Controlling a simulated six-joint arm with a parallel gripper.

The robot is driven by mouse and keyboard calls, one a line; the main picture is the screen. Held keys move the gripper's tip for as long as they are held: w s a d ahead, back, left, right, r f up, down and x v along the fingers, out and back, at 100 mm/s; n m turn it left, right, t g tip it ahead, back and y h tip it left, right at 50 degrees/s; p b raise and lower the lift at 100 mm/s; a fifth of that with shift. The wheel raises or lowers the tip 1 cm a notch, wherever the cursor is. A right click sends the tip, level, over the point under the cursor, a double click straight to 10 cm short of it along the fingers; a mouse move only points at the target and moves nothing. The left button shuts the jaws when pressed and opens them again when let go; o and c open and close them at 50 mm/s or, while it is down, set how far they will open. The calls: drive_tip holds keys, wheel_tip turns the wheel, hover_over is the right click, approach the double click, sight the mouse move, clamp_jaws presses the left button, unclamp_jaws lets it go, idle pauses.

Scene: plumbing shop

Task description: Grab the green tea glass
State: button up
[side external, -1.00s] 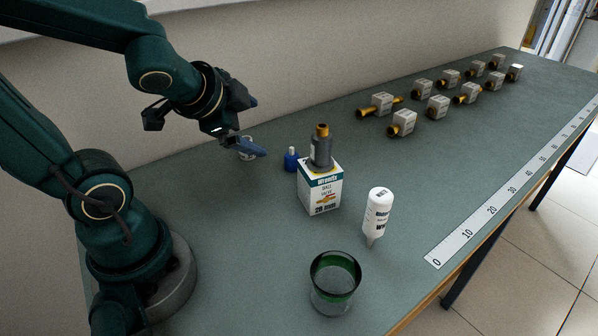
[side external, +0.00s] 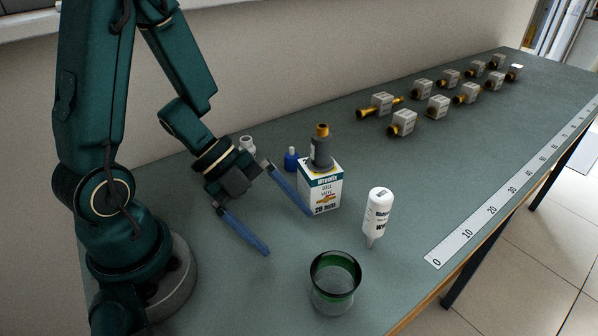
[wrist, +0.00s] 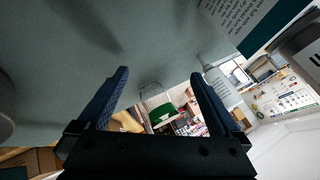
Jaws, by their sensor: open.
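The green tea glass (side external: 335,283) is a clear tumbler with a dark green band around its rim. It stands upright on the bench near the front edge in the side view. It also shows in the wrist view (wrist: 157,104), between my fingers and beyond their tips. My gripper (side external: 289,232) is open and empty, its two blue fingers spread and pointing toward the glass. It is to the upper left of the glass and apart from it. In the wrist view my gripper (wrist: 158,72) has nothing between its fingertips.
Several valves and a ruler strip (side external: 490,210) lie right.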

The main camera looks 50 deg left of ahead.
sight(351, 299)
drive_tip(key=d+n+h, duration=0.1)
drive_tip(key=d+n, duration=0.1)
drive_tip(key=d, duration=0.1)
drive_tip(key=d+n+h, duration=0.2)
drive_tip(key=d, duration=0.2)
drive_tip(key=d+n+h, duration=0.2)
drive_tip(key=d, duration=0.1)
drive_tip(key=shift+s+d+f+n, duration=0.2)
drive_tip(key=shift+d+n, duration=0.15)
drive_tip(key=shift+n, duration=0.05)
drive_tip(key=shift+w+d+f+n+h, duration=0.1)
drive_tip(key=shift+d+n+h, duration=0.2)
drive_tip(key=shift+n, duration=0.2)
drive_tip(key=shift+x, duration=2.55)
drive_tip(key=shift+w, duration=0.1)
drive_tip(key=c, duration=1.4)
